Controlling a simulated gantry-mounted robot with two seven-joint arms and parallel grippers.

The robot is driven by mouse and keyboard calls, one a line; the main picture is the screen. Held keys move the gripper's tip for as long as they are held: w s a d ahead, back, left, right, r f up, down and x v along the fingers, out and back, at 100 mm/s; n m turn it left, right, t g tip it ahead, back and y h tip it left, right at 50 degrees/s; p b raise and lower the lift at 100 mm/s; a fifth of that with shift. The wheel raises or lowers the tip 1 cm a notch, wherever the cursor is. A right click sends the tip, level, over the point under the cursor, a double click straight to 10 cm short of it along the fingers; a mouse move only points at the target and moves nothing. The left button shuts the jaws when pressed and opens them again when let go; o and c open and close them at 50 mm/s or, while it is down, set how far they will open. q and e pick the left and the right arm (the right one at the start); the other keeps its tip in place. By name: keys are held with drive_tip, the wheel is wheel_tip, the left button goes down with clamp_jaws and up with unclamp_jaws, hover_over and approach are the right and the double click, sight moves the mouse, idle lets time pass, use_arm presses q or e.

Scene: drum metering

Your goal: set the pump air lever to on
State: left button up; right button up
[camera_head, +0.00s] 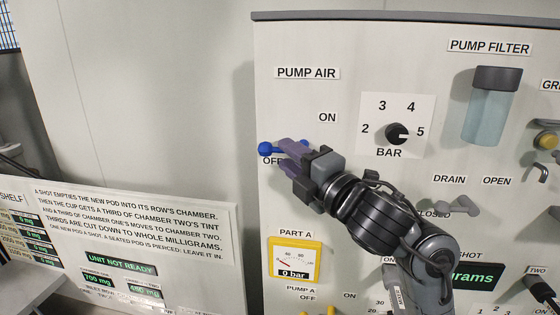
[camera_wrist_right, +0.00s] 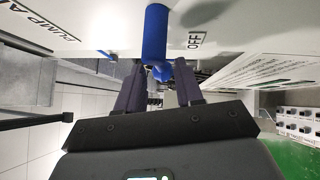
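The blue pump air lever (camera_head: 266,148) is on the white panel below the PUMP AIR label (camera_head: 307,73). Its visible end lies beside the OFF label (camera_head: 268,161), below the ON label (camera_head: 327,118). My right gripper (camera_head: 287,147) is in front of the lever and hides its middle. In the right wrist view the blue lever (camera_wrist_right: 155,35) reaches down between the fingertips of my right gripper (camera_wrist_right: 160,72). The fingers are apart, with gaps visible beside the lever's end. My left gripper is not in view.
A pressure dial (camera_head: 398,134) is to the right of the lever. A yellow-framed gauge (camera_head: 295,261) reading 0 bar is below, and a drain lever (camera_head: 458,206) is at lower right. A sign board (camera_head: 140,222) stands at left. The panel above the lever looks clear.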

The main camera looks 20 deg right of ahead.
drive_tip(key=shift+b+x, duration=0.45)
drive_tip(key=shift+x, duration=1.35)
clamp_jaws()
